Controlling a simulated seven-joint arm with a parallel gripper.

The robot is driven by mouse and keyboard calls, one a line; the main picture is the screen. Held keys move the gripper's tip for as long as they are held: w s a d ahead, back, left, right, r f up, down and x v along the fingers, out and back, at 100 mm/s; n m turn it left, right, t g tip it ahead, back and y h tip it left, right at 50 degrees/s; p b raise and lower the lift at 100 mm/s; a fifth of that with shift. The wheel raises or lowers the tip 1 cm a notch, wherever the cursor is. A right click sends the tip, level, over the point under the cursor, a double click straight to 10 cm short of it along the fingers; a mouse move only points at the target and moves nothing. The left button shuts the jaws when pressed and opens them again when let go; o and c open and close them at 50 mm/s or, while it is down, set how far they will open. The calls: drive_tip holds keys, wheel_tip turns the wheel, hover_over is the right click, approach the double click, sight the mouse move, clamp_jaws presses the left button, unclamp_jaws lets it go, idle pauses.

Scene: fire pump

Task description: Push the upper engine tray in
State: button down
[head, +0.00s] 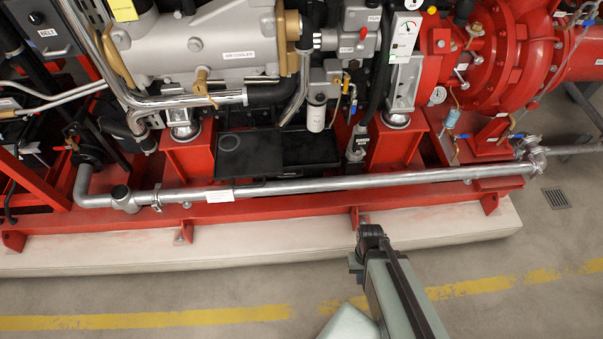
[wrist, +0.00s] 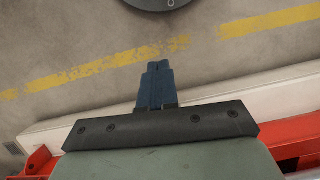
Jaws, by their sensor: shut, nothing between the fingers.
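Two black trays sit low in the engine, between the red frame posts. The left tray (head: 250,155) sticks out toward the silver pipe and has a round ring mark. The right tray (head: 311,147) lies beside it. I cannot tell for sure which one is the upper tray. My gripper (wrist: 157,68) has blue fingers that are shut and empty, pointing toward the floor in the wrist view. In the head view, my arm's end is low and right of the trays, apart from them, in front of the plinth. The trays are not in the wrist view.
A long silver pipe (head: 330,184) runs across the front, just below the trays. The red base frame (head: 270,212) rests on a pale plinth (head: 265,246). The floor (head: 190,291) in front, with a yellow line (head: 145,321), is clear.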

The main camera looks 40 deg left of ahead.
drive_tip(key=s+a+r+n+t+y, duration=0.15)
drive_tip(key=s+a+r, duration=0.25)
drive_tip(key=a+r, duration=0.55)
drive_tip(key=s+a+r+n+t+y, duration=0.1)
drive_tip(key=s+a+r+t, duration=0.25)
drive_tip(key=a+r, duration=0.6)
drive_tip(key=s+a+r+n+t+y, duration=0.15)
drive_tip(key=s+a+r, duration=0.3)
drive_tip(key=a, duration=0.95)
drive_tip(key=w+r+m+t, duration=0.3)
drive_tip(key=w+r+m, duration=0.2)
drive_tip(key=m, duration=1.5)
approach(278, 175)
drive_tip(key=d+f, duration=0.3)
drive_tip(key=f, duration=0.1)
drive_tip(key=shift+t+h, duration=0.35)
drive_tip(key=shift+h, duration=0.05)
drive_tip(key=shift+w+a+f, duration=0.1)
drive_tip(key=shift+w+a, duration=0.3)
drive_tip(key=shift+w, duration=0.25)
drive_tip(key=shift+w+a+f, duration=0.1)
drive_tip(key=shift+w+a, duration=0.25)
drive_tip(key=shift+w, duration=0.3)
drive_tip(key=shift+w+a, duration=0.4)
drive_tip(key=shift+w, duration=0.25)
